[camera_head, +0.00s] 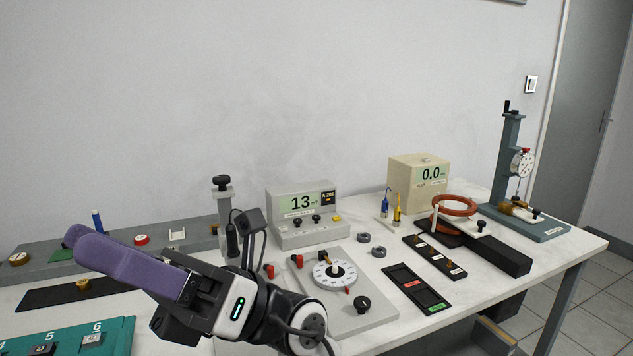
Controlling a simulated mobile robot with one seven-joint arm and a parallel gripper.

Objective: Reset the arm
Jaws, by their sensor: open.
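My gripper (78,240) is at the lower left, at the end of my arm. Its long purple fingers point to the left and a little up. They overlap from this side, but the jaws are open and I see nothing held between them. It appears to hang above the left part of the white bench (235,345); its exact height is hard to tell. My gripper and wrist hide part of the bench.
A grey dial unit (350,318) and meter box (302,228) stand right of my wrist. A grey rail (45,270) runs behind my gripper; a green numbered tray (110,335) lies below it. Farther right are a black tray (418,290), beige meter (412,200) and gauge stand (508,160). Space above the bench is clear.

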